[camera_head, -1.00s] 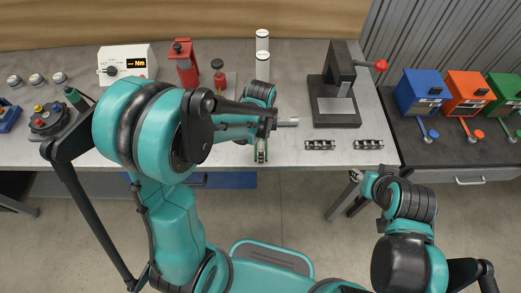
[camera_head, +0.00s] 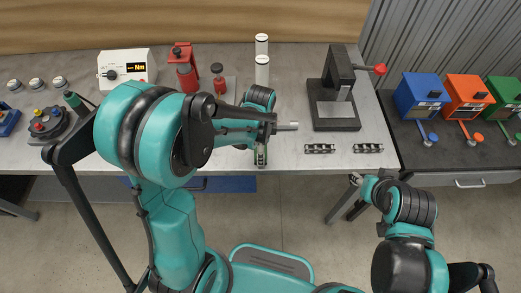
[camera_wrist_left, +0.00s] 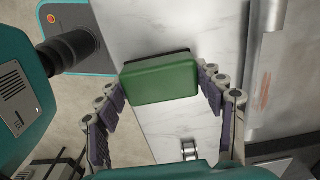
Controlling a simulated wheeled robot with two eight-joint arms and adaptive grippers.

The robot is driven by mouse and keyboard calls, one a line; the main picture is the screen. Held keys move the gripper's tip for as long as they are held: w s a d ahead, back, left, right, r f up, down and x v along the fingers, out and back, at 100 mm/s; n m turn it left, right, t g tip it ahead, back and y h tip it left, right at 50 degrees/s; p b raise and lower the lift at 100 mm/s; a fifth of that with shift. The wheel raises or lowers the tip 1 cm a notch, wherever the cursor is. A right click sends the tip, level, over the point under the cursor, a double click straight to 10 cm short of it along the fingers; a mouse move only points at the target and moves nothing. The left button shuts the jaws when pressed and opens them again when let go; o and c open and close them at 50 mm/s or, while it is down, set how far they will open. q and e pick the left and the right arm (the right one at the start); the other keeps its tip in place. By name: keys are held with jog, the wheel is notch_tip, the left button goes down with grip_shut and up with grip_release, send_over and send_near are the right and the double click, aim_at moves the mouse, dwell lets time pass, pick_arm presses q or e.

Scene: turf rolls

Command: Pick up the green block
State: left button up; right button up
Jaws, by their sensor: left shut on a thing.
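The green block (camera_wrist_left: 160,80) fills the upper middle of the left wrist view, with a dark strip along its far edge. My left gripper (camera_wrist_left: 158,84) has one finger against each side of the block and is shut on it. In the head view my left gripper (camera_head: 261,154) points down at the front edge of the workbench, and the block is largely hidden there. My right gripper (camera_head: 356,179) is off the bench's front right corner, far from the block. Its fingers are too small to read.
The workbench (camera_head: 300,155) carries a black press (camera_head: 335,105) with a red knob, two white cylinders (camera_head: 262,70), a red tool (camera_head: 184,70) and a white Nm meter (camera_head: 126,66). Two dark chain pieces (camera_head: 320,148) lie right of my left gripper.

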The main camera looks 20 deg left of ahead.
pick_arm(q)
jog(key=r, duration=0.1)
jog(key=r+p, duration=0.1)
jog(key=r, duration=0.2)
jog(key=shift+s+d+r, duration=0.1)
jog(key=shift+d+r, duration=0.05)
jog(key=shift+d, duration=0.15)
jog(key=s+d+r+p, duration=0.2)
jog(key=d+r, duration=0.4)
jog(key=d, duration=0.4)
jog(key=shift+s+d+p, duration=0.3)
jog(key=shift+s+d, duration=0.05)
jog(key=shift+s, duration=0.05)
jog(key=shift+r, duration=0.1)
